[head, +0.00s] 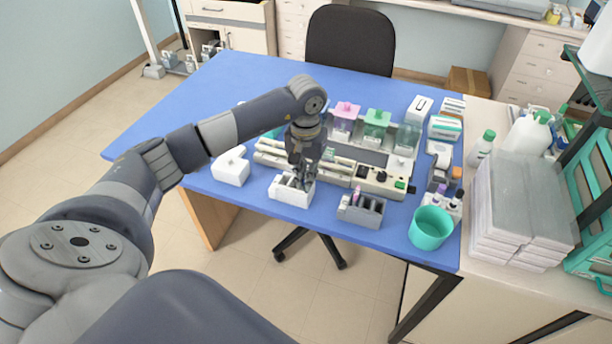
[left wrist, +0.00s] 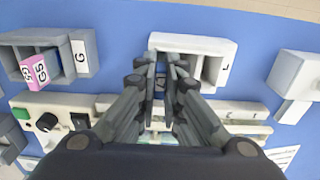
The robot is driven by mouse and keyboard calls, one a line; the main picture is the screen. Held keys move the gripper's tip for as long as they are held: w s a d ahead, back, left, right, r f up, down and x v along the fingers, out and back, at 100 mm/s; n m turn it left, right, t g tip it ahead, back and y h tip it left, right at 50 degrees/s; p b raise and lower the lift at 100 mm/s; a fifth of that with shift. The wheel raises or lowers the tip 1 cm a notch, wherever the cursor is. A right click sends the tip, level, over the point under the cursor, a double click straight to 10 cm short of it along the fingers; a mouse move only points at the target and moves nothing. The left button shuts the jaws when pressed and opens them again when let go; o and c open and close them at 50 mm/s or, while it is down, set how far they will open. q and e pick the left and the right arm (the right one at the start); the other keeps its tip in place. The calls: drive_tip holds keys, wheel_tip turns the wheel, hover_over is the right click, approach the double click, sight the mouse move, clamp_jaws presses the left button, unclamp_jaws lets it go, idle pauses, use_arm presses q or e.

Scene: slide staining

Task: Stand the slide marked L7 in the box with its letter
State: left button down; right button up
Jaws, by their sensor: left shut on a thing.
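The white box marked L (head: 290,197) stands near the front edge of the blue table. It also shows in the left wrist view (left wrist: 215,45), with its L label on the right end. My left gripper (head: 301,183) points down at this box, its fingertips at the box's open top. In the left wrist view the gripper's fingers (left wrist: 163,62) are nearly together, shut on a thin thing that they almost wholly hide. I take it for the slide, but no L7 mark can be read. My right gripper is not in view.
A grey box marked G (head: 361,212), holding a pink-labelled slide (left wrist: 40,70), stands right of the white box in the head view. A white container (head: 230,168) stands left. The staining station (head: 379,181) lies just behind. A teal cup (head: 430,228) stands at front right.

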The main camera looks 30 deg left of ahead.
use_arm(q)
drive_tip(key=shift+f, duration=0.1)
drive_tip(key=c, duration=1.7)
unclamp_jaws()
drive_tip(key=shift+o, duration=0.2)
wheel_tip(320, 180, up, 12)
